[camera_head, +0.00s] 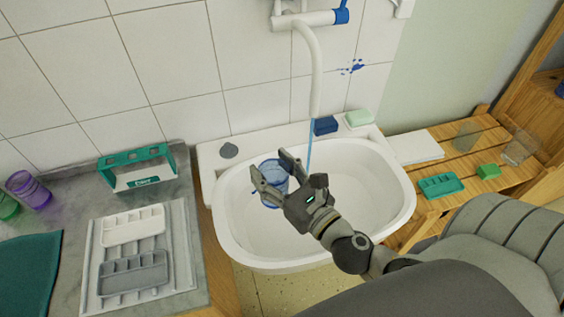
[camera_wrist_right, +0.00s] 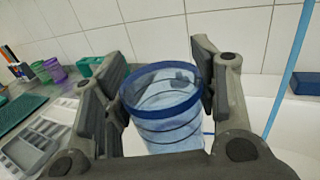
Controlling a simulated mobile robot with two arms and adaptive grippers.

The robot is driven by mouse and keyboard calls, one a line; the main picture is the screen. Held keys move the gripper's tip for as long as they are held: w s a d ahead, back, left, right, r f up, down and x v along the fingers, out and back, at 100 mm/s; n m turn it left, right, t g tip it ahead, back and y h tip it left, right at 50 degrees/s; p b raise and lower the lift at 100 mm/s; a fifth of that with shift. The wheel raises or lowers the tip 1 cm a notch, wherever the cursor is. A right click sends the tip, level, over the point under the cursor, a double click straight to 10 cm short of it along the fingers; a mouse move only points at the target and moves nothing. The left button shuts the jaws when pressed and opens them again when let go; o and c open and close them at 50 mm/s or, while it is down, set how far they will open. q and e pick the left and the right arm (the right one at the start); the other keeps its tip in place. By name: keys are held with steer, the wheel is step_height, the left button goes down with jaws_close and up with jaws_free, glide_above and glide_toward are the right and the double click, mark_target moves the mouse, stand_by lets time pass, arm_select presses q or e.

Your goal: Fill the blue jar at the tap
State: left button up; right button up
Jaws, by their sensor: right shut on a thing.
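The blue jar (camera_head: 273,170), see-through with a darker blue rim, is between the fingers of my right gripper (camera_head: 270,163), over the left part of the white basin (camera_head: 398,190). In the right wrist view the jar (camera_wrist_right: 168,105) is about upright, mouth up, with the fingers shut on its sides. The tap (camera_head: 315,70) has a white spout and a blue handle (camera_head: 342,14). A thin blue stream of water (camera_head: 309,145) falls from it, to the right of the jar and apart from it. I cannot tell whether the jar holds water. My left gripper is out of view.
The left counter holds trays (camera_head: 133,226), a green rack (camera_head: 140,168) and coloured jars (camera_head: 28,189). A wooden bench (camera_head: 455,148) stands at right.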

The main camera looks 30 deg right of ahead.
steer(key=shift+d, duration=0.15)
steer(key=shift+w+d, duration=0.3)
steer(key=w+d+b, duration=0.1)
steer(key=w+d, duration=0.2)
steer(key=d, duration=0.3)
steer(key=shift+d, duration=0.3)
stand_by(0.3)
steer(key=w+d, duration=0.3)
steer(key=d, duration=0.3)
steer(key=shift+d, duration=0.4)
steer(key=shift+w, duration=0.1)
stand_by(5.2)
